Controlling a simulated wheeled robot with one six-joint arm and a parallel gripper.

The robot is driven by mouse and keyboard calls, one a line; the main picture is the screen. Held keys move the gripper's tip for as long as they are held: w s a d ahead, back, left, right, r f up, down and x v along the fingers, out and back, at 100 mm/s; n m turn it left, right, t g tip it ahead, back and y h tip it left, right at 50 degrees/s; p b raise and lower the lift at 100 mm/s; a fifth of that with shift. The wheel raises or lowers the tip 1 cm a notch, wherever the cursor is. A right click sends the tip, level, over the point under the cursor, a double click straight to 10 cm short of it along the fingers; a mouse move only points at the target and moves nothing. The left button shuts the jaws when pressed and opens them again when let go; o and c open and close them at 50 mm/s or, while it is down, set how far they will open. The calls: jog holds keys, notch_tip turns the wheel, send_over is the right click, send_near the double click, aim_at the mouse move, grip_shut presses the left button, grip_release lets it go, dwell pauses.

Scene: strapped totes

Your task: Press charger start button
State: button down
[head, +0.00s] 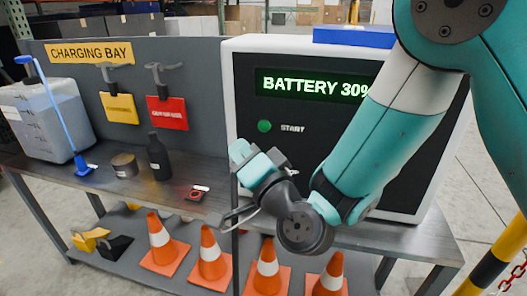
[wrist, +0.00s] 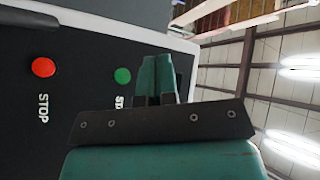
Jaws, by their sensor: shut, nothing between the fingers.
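The charger (head: 250,90) is a white-framed box with a black front, standing on the bench. Its display (head: 318,86) reads "BATTERY 30%", partly covered by my arm. The green start button (head: 264,126) is on the front with the label START beside it. In the wrist view the start button (wrist: 122,75) is just left of my fingers, with its label partly hidden. A red stop button (wrist: 43,67) shows further left there; my arm hides it in the head view. My gripper (wrist: 157,65) is shut and empty, and in the head view (head: 238,150) it is below and left of the start button, apart from it.
The bench (head: 130,187) holds a clear bin (head: 45,118), a blue brush (head: 82,165), a tin (head: 125,165), a black bottle (head: 159,158) and a small red item (head: 197,193). Several orange cones (head: 165,245) stand on the lower shelf. A yellow-black post (head: 490,262) is at right.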

aim_at(264, 127)
jog(key=shift+w+d+f+m+t+h, duration=0.15)
jog(key=shift+f+m+t+h, duration=0.15)
jog(key=shift+f, duration=0.15)
jog(key=shift+d+f+m+t+h, duration=0.2)
jog(key=shift+f+m, duration=0.1)
jog(key=shift+f, duration=0.15)
jog(key=shift+w, duration=0.1)
jog(key=w+d, duration=0.2)
jog(key=w, duration=0.6)
jog(key=shift+w, duration=0.15)
jog(key=shift+w+d, duration=0.1)
dwell(1.5)
jog(key=shift+w+d, duration=0.1)
jog(key=shift+w, duration=0.2)
jog(key=shift+w+d, duration=0.1)
jog(key=shift+w, duration=0.25)
dwell(0.5)
jog(key=shift+s, duration=0.1)
jog(key=shift+s+a, duration=0.2)
jog(key=shift+s, duration=0.5)
